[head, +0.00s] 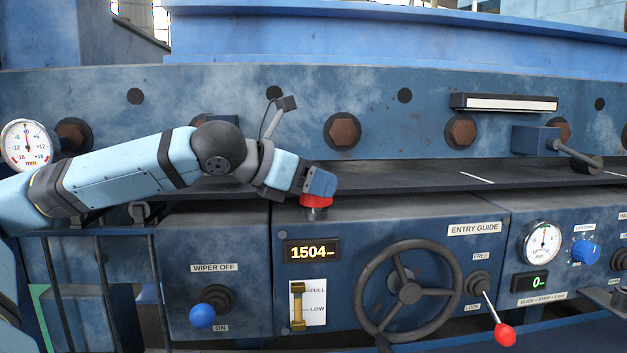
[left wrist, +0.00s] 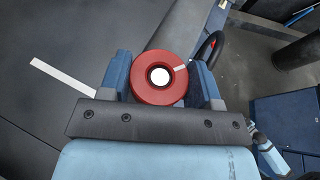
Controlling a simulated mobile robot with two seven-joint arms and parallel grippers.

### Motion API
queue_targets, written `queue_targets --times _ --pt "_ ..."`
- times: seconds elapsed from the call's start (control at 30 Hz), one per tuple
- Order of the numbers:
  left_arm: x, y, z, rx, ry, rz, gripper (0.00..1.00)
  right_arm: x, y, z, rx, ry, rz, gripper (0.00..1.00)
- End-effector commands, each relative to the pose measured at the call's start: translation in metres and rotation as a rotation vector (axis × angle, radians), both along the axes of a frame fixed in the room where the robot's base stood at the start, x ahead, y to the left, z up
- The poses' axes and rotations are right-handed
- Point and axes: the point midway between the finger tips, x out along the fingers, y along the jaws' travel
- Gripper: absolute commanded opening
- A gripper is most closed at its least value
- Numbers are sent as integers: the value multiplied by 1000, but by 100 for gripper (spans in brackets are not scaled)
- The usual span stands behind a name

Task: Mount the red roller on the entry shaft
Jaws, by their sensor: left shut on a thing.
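The red roller (head: 316,202) is held in my left gripper (head: 319,186), above the front ledge of the blue machine near its middle. In the left wrist view the red roller (left wrist: 144,91) sits between the two blue fingers, ring-shaped with a bright white centre and a pale mark on its rim. A short grey metal post (head: 315,214) shows directly under the roller in the head view; it looks like the entry shaft. I cannot tell whether the roller is around this post or just above it. My right gripper is not in view.
Below are a 1504 display (head: 312,251), a lever gauge (head: 297,306), a dark handwheel (head: 407,291) and a red-knobbed lever (head: 504,334). A dark flat strip (head: 420,177) runs behind the roller. A blue block with a dark cylinder (head: 578,156) stands to the right.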

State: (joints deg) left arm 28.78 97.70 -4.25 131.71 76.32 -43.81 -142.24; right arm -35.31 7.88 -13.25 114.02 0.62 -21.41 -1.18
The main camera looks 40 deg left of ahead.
Motion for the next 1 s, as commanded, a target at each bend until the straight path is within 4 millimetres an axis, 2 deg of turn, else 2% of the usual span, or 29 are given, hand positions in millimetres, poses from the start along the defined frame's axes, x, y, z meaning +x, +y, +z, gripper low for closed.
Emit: queue_targets --times 0.03,0.07,0.17,0.7,1.0 --pt "0 0 -3 0 2 0 28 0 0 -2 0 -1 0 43" --pt "0 0 -2 0 2 0 64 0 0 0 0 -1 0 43" --pt "0 0 -2 -1 4 1 87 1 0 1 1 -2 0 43" --pt "1 2 -3 1 5 4 87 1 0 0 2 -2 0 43" --pt "-18 6 4 5 0 4 87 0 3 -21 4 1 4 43"
